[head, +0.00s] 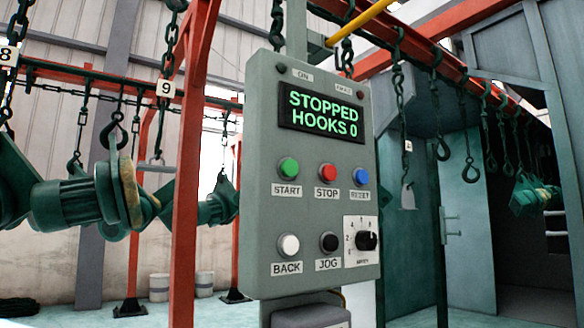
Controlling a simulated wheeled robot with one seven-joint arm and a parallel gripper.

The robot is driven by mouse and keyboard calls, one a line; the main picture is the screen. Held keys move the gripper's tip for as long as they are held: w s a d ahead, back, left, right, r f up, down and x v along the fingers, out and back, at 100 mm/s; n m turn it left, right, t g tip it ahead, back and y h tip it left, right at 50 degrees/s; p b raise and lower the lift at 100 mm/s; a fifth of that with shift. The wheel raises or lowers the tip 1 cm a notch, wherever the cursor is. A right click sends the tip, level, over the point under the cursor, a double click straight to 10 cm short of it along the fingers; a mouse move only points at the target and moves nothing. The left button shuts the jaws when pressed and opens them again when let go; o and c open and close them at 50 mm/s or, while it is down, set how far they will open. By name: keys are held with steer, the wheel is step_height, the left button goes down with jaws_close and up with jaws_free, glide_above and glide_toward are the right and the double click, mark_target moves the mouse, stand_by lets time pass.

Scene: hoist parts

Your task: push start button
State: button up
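The grey control panel (262,200) stands upright in the middle of the head view, on a post. Its green start button (289,168) is at the left of the upper button row, above a START label. Beside it are a red stop button (328,173) and a blue reset button (361,178). The display (322,115) reads "STOPPED HOOKS 0" in green letters. My gripper is not in view, and nothing covers the start button.
Below are a white BACK button (288,246), a black JOG button (329,242) and a rotary knob (366,240). A red upright (186,180) stands close left of the panel. Hooks hang on chains both sides; a green hoist part (62,204) hangs at left.

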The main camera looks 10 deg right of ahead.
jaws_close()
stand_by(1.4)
